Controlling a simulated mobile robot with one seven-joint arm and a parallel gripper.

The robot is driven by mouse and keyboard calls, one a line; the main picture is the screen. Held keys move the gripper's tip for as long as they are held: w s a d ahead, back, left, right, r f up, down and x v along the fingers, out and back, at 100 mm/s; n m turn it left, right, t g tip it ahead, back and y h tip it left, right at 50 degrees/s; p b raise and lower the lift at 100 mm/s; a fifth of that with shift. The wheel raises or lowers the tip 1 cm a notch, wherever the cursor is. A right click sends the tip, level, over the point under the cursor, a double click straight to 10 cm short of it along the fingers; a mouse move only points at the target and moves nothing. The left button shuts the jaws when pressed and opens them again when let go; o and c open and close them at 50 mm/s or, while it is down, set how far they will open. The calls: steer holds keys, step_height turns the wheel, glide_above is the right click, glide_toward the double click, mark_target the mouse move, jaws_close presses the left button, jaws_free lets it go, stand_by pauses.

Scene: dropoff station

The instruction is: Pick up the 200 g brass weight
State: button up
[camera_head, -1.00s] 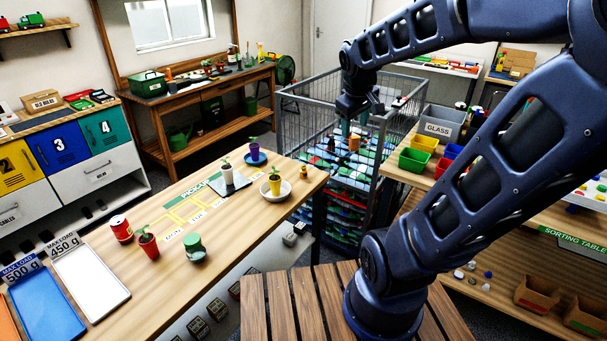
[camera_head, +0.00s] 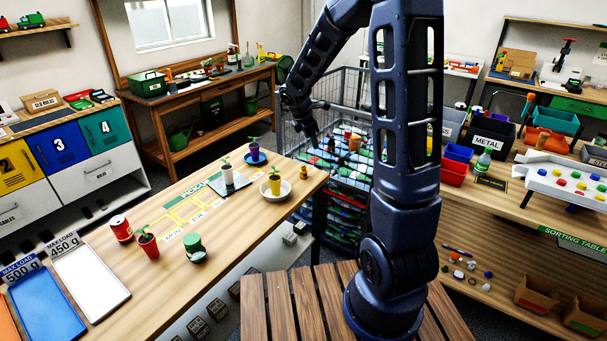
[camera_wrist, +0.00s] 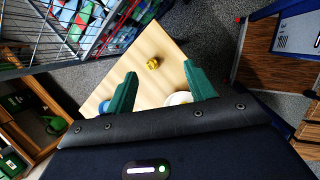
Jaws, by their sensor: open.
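The brass weight (camera_head: 303,172) is a small gold piece near the far right corner of the wooden table (camera_head: 240,236). In the wrist view the brass weight (camera_wrist: 152,64) lies ahead, in the gap between the fingertips as seen from there. My gripper (camera_head: 313,141) hangs in the air above and beyond that corner, apart from the weight. In the wrist view my gripper (camera_wrist: 160,72) has its two green fingers spread with nothing between them. Whether the weight carries a marking is too small to tell.
A yellow potted plant (camera_head: 274,182) on a white saucer stands left of the weight. A blue-saucered purple pot (camera_head: 255,152) and a white pot (camera_head: 227,174) on a dark plate are farther left. A wire cage (camera_head: 338,90) with stacked items stands just behind the table corner.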

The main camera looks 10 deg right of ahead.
mark_target(303, 167)
steer(key=w+a+f+n, duration=0.5)
steer(key=f, duration=0.4)
steer(key=shift+s+d+x, duration=0.1)
steer(key=shift+d+x, duration=0.05)
steer(key=shift+x, duration=2.5)
steer(key=shift+s+d+x, duration=0.1)
steer(key=shift+d+x, duration=0.05)
steer(key=shift+x, duration=2.5)
jaws_close()
steer(key=shift+r, duration=0.15)
